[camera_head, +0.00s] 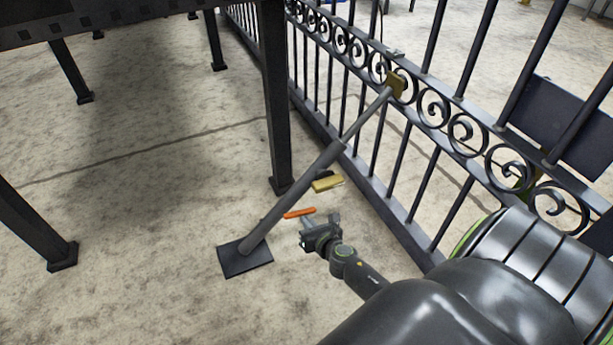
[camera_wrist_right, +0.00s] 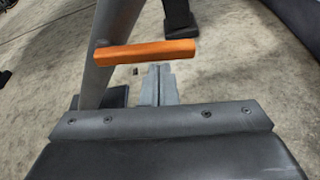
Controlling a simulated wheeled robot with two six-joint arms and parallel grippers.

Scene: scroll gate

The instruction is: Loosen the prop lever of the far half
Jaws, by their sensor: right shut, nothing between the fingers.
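A grey diagonal prop (camera_head: 295,190) runs from a dark square foot plate (camera_head: 236,262) on the floor up to a brass-coloured pad (camera_head: 396,84) on the black scroll gate (camera_head: 452,128). An orange lever (camera_head: 299,212) sticks out from the lower part of the prop. My right gripper (camera_head: 308,222) is shut and empty, close by the lever. In the right wrist view the lever (camera_wrist_right: 146,53) lies crosswise beyond the shut fingertips (camera_wrist_right: 158,72); I cannot tell whether they touch it. The prop tube (camera_wrist_right: 112,45) rises at its left end. My left gripper is not in view.
A dark post (camera_head: 275,110) of a table-like frame stands just behind the prop, with its dark top at the upper left. A brass-coloured block (camera_head: 327,183) shows beyond the lever near the gate's foot. The concrete floor (camera_head: 140,200) at left is clear.

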